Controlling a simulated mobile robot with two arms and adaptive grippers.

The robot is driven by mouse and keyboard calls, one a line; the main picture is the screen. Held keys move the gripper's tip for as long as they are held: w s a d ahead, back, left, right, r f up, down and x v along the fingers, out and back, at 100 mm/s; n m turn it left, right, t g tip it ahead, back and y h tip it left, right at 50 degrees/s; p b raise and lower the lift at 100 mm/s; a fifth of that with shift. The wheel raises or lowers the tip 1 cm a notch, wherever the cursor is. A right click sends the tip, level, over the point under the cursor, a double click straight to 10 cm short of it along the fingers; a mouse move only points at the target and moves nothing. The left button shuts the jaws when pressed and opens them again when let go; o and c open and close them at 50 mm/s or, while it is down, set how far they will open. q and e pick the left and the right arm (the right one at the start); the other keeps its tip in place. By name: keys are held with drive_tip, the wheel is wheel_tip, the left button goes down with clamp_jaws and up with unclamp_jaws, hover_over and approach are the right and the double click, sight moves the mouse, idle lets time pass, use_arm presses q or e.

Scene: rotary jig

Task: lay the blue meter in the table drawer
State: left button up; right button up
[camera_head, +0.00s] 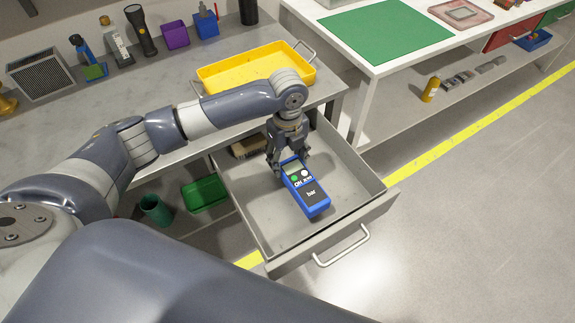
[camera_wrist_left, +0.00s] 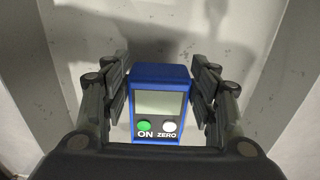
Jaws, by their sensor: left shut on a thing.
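The blue meter (camera_head: 311,194) has a grey screen, a green button, a white button and a dark face marked "bar". It is over the open table drawer (camera_head: 257,215), inside the outline of its walls. My left gripper (camera_head: 289,167) points down and is shut on the meter's screen end. In the left wrist view the fingers press on both sides of the meter (camera_wrist_left: 161,88), and its screen and buttons show between them. I cannot tell whether the meter touches the drawer floor. My right gripper is not in view.
A small brown block (camera_head: 249,146) lies at the back of the drawer. On the bench above are a yellow tray (camera_head: 255,73), a black torch (camera_head: 141,30) and a purple box (camera_head: 176,35). A green bin (camera_head: 205,193) sits below, left of the drawer. The drawer's front is clear.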

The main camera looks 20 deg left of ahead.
use_arm(q)
wheel_tip(320, 180, down, 3)
drive_tip(key=shift+f, duration=0.25)
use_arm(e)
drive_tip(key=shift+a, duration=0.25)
use_arm(q)
drive_tip(key=shift+f, duration=0.1)
drive_tip(key=o, duration=1.2)
wheel_tip(320, 180, up, 12)
drive_tip(key=shift+r, duration=0.15)
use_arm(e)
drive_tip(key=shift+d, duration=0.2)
